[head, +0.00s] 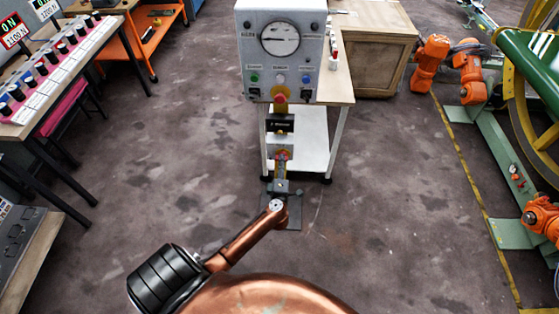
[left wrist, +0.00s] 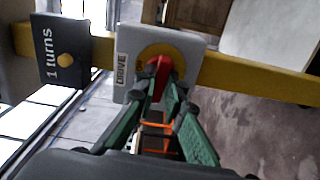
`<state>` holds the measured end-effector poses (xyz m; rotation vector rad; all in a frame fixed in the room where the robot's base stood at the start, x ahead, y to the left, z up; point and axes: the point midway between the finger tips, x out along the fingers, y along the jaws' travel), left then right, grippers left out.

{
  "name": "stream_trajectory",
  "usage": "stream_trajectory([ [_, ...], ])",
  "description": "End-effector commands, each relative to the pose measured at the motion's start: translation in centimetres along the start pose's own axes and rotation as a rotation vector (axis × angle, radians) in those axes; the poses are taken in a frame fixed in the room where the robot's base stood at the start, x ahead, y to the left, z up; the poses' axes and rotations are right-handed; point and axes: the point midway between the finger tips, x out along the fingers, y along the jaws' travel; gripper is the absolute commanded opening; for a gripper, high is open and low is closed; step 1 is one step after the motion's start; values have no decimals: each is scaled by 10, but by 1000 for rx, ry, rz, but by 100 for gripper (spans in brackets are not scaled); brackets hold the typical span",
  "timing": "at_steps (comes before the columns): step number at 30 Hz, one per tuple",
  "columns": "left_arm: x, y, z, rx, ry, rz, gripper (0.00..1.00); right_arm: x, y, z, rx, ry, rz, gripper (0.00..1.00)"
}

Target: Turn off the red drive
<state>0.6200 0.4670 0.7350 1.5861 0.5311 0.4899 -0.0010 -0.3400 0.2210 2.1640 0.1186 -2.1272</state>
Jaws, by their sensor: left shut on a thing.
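The red drive switch (left wrist: 157,74) is a red handle on a round yellow plate, on a grey box labelled DRIVE (left wrist: 122,68). In the head view the drive box (head: 273,145) is on an upright post below the dark box, partly hidden by my gripper. My left gripper (left wrist: 166,95) has its green fingers shut on the red handle, from the front. In the head view my left gripper (head: 282,160) reaches up to the drive box from below. My right gripper is in neither view.
Beside the drive box is a dark box marked "1 turns" (left wrist: 65,58) with a yellow button. Above stands a white panel with a dial (head: 281,70), a red knob (head: 280,97) and several buttons. A wooden cabinet (head: 375,55) stands behind right.

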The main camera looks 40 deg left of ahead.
Motion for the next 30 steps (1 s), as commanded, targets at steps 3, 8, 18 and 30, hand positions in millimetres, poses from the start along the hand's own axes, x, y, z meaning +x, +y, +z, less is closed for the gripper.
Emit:
stream_trajectory([
  [3,0,2,0,-66,1,-1,0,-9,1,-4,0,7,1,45],
  [8,0,0,1,-96,-2,0,0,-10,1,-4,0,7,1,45],
  [18,0,-1,1,-95,-2,-1,18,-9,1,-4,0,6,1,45],
  [30,-1,-1,0,-94,-2,0,28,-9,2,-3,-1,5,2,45],
])
